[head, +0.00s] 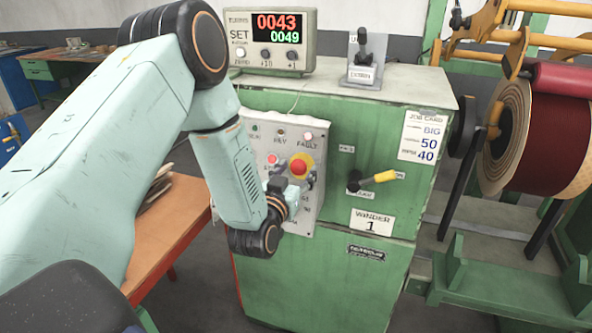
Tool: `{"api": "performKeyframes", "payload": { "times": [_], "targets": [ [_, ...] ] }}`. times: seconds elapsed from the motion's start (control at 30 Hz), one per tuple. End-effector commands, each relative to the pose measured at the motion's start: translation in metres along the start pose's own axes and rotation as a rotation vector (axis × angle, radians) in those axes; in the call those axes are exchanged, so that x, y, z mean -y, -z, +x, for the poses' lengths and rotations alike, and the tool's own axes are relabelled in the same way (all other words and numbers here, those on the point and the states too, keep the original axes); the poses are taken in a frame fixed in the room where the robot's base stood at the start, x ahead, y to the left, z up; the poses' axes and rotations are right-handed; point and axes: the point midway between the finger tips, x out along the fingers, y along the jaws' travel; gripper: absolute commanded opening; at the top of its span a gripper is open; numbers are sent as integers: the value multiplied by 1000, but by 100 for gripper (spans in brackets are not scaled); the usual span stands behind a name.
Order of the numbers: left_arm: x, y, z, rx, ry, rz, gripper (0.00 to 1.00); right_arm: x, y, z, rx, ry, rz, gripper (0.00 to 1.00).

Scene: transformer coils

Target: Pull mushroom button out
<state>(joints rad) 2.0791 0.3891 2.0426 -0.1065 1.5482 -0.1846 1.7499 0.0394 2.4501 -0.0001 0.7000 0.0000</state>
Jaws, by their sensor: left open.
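The red mushroom button (299,168) sits on a yellow round backing on the light grey control panel (308,212), on the front of the green winder cabinet. My left arm comes in from the left across the panel's left side. My left gripper (296,180) is at the button, with its fingers open around or just below the red head. Whether the fingers touch the button I cannot tell. My wrist hides the lower left part of the panel. My right gripper is not in view.
A yellow-handled lever (384,176) sticks out right of the panel. A wooden table (180,225) is at left, a dark red coil (540,125) at right.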

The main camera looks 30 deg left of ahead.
Motion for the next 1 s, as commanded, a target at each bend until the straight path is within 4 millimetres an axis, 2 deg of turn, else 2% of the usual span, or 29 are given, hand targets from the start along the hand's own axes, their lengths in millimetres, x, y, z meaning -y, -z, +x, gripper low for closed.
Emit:
{"api": "performKeyframes", "payload": {
  "times": [0.1, 0.37, 1.0],
  "targets": [
    [1, 0, 6, 1, 0, -1, 59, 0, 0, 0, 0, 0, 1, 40],
    [2, 0, 8, 1, 0, -1, 59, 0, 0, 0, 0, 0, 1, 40],
    [2, 0, 7, 1, -1, -1, 5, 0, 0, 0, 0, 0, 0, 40]
  ]
}}
